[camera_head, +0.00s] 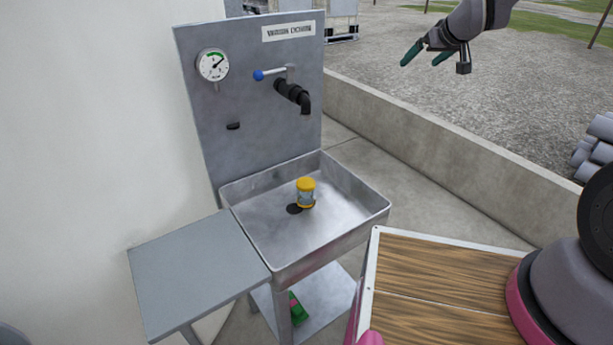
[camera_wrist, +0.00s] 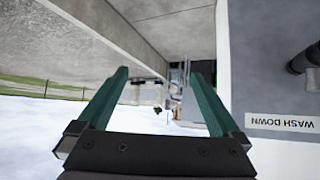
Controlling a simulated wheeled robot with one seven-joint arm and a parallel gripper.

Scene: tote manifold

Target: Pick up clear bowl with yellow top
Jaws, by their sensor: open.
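A small clear bowl with a yellow top (camera_head: 306,193) stands upright in the metal sink basin (camera_head: 262,197), beside the dark drain hole. My gripper (camera_head: 424,50) is open and empty, up at the top right of the head view, well above and to the right of the basin. In the wrist view my gripper's two green fingers (camera_wrist: 163,98) are spread wide with nothing between them. The bowl does not show in the wrist view.
A back panel with gauge (camera_head: 212,65), blue-tipped lever and black spout (camera_head: 304,105) rises behind the basin. A grey side shelf (camera_head: 195,268) adjoins it at left. A low concrete wall (camera_head: 420,135) runs behind at right. Open air lies above the basin.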

